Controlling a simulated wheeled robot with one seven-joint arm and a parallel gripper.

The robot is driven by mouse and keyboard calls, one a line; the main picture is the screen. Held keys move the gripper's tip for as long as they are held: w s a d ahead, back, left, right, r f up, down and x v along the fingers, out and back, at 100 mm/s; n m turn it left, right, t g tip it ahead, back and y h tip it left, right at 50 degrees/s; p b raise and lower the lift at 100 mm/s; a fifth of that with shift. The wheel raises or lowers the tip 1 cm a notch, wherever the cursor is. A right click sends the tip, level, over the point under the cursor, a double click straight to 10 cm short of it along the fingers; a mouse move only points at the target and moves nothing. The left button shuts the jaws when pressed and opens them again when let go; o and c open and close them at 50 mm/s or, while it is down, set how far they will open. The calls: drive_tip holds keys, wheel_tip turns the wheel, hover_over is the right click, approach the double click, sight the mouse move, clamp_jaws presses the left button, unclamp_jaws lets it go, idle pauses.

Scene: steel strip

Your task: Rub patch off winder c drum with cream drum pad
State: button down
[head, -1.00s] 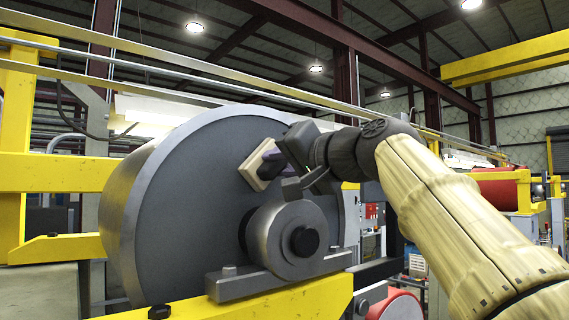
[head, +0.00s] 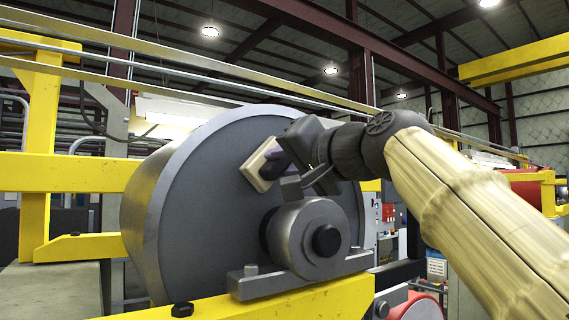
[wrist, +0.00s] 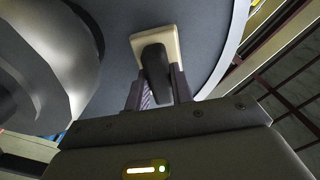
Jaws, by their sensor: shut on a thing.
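The winder drum (head: 205,200) is a large grey cylinder with its flat end face towards me in the head view. My gripper (head: 293,160) is shut on the cream drum pad (head: 257,168), holding it by a dark handle. The pad is at the drum's end face, above the bearing hub; I cannot tell whether it touches. In the wrist view the pad (wrist: 172,42) shows beyond my gripper (wrist: 155,88), in front of the grey drum face (wrist: 115,60). No patch can be made out on the visible drum; the pad and gripper hide part of the face.
The bearing hub (head: 312,240) sticks out just below my gripper, on a yellow beam (head: 290,303). Yellow frame rails (head: 70,172) stand at the left. A red roll (head: 525,188) is at the far right. Long metal rails run above the drum.

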drive_tip(key=shift+b+v, duration=0.55)
drive_tip(key=shift+v, duration=2.15)
drive_tip(key=shift+w+d, duration=0.1)
drive_tip(key=v, duration=0.3)
drive_tip(key=shift+b, duration=0.3)
drive_tip(key=shift+r, duration=0.1)
drive_tip(key=c, duration=2)
unclamp_jaws()
clamp_jaws()
drive_tip(key=shift+w, duration=0.15)
